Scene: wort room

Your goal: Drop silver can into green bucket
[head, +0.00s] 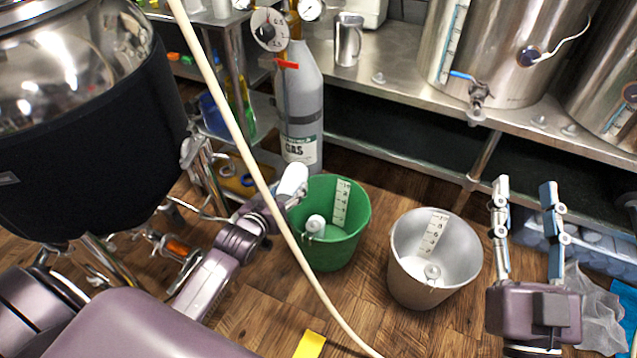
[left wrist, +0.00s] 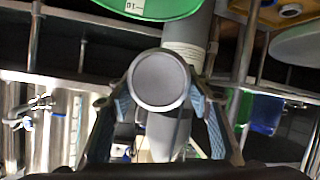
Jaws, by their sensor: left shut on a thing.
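The green bucket (head: 349,243) stands on the wooden floor in the middle of the head view. The silver can (head: 293,179) is at its left rim, tilted, in my left gripper (head: 288,198). In the left wrist view the can's round grey end (left wrist: 162,80) faces the camera between the two fingers of my left gripper (left wrist: 163,92). The green bucket's edge (left wrist: 150,8) shows at the top there. My left fingers are partly hidden in the head view. My right gripper (head: 527,190) is open and empty at the right.
A silver bucket (head: 405,279) stands right of the green one. A grey gas cylinder (head: 302,110) stands behind the green bucket. A pale hose (head: 240,142) crosses in front. A large dark-jacketed kettle (head: 85,130) fills the left. A steel bench (head: 400,85) runs along the back.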

